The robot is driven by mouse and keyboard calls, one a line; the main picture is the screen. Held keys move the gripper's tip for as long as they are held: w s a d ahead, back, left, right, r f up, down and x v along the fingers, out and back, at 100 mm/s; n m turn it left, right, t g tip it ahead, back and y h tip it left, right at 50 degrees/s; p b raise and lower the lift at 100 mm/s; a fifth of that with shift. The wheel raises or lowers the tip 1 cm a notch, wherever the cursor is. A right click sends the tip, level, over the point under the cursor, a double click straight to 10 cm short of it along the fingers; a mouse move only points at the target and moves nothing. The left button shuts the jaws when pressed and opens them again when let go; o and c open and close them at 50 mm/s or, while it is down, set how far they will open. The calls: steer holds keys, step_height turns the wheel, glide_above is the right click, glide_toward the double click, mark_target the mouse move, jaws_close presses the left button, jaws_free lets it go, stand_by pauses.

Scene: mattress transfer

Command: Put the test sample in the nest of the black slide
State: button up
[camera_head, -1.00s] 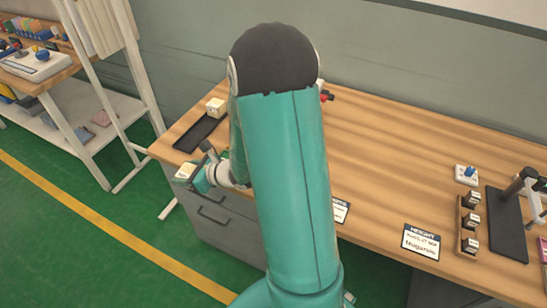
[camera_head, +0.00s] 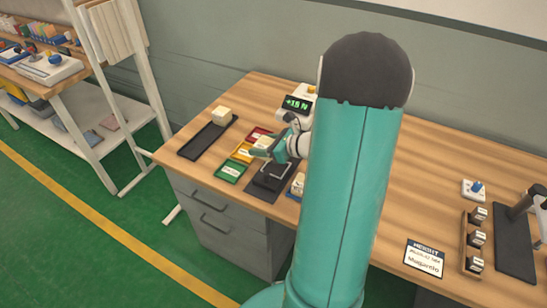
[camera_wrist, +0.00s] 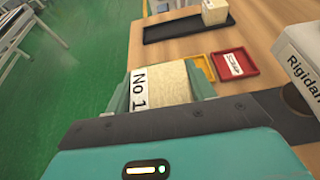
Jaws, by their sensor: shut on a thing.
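My gripper (camera_wrist: 161,84) is shut on the test sample (camera_wrist: 172,82), a beige foam-like block with a white label reading "No 1". In the head view my gripper (camera_head: 264,148) holds it above the workbench, close to the coloured trays and a display. A black slide-like base (camera_head: 266,187) with a grey handle lies below and in front of the gripper. Its nest is hidden or too small to make out. A long black tray (camera_head: 192,153) with another beige block (camera_head: 222,116) at its far end lies to the left; it also shows in the wrist view (camera_wrist: 170,28).
Red (camera_wrist: 233,62), yellow (camera_wrist: 208,66) and green (camera_head: 230,172) trays lie between the black tray and the base. A display (camera_head: 297,104) reading about "15 N" stands behind. A sign (camera_head: 424,258), a block rack (camera_head: 464,245) and a black stand (camera_head: 513,245) are at right.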

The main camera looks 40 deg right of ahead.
glide_above(273, 167)
step_height(273, 167, down, 5)
steer(key=shift+w+r, duration=0.1)
steer(key=shift+r, duration=0.05)
steer(key=shift+d+f, duration=0.1)
steer(key=shift+f, duration=1.45)
steer(key=shift+f, duration=0.7)
steer(key=o, duration=0.7)
steer(key=shift+f, duration=0.1)
